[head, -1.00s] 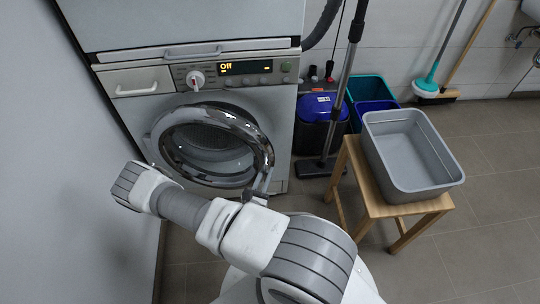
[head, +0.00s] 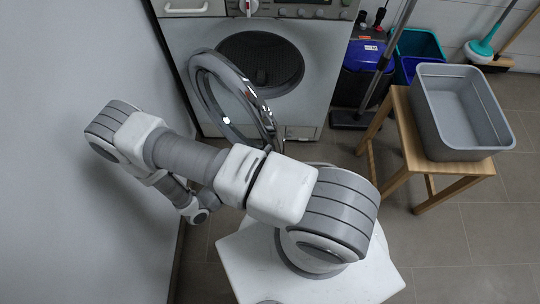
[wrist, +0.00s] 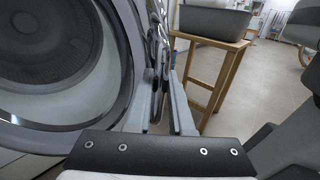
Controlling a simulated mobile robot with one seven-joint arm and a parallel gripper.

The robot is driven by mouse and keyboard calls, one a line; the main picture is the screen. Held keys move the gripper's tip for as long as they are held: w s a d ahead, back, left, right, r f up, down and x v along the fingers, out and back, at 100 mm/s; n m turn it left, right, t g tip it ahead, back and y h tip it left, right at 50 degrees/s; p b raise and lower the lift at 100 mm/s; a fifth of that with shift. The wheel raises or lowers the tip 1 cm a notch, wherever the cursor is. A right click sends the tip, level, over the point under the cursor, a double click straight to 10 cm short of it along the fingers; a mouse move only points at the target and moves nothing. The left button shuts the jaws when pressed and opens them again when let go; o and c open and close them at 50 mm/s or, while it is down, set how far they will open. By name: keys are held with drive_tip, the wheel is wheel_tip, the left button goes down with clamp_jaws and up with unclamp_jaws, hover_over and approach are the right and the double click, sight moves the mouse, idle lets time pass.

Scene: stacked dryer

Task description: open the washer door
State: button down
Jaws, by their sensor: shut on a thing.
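The washer (head: 325,55) stands at the top of the head view with its front facing me. Its round chrome-rimmed door (head: 236,100) stands well ajar, swung out toward the lower left. The dark drum opening (head: 262,62) shows behind it. In the wrist view the door's rim (wrist: 126,45) fills the left side, and its edge runs in between my gripper's (wrist: 164,88) two fingers. My gripper is shut on that edge. In the head view my own arm hides most of the gripper.
A wooden stool (head: 395,125) carrying a grey tub (head: 465,140) stands to the right. Blue and teal bins and a vacuum pole are beside the washer. A grey wall (head: 80,60) is close on the left. Floor is free at lower right.

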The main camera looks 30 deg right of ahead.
drive_tip(key=shift+v, duration=0.8)
drive_tip(key=c, duration=1.1)
unclamp_jaws()
drive_tip(key=p+v, duration=0.1)
drive_tip(key=v, duration=1.6)
drive_tip(key=shift+a, duration=0.2)
drive_tip(key=shift+s, duration=0.1)
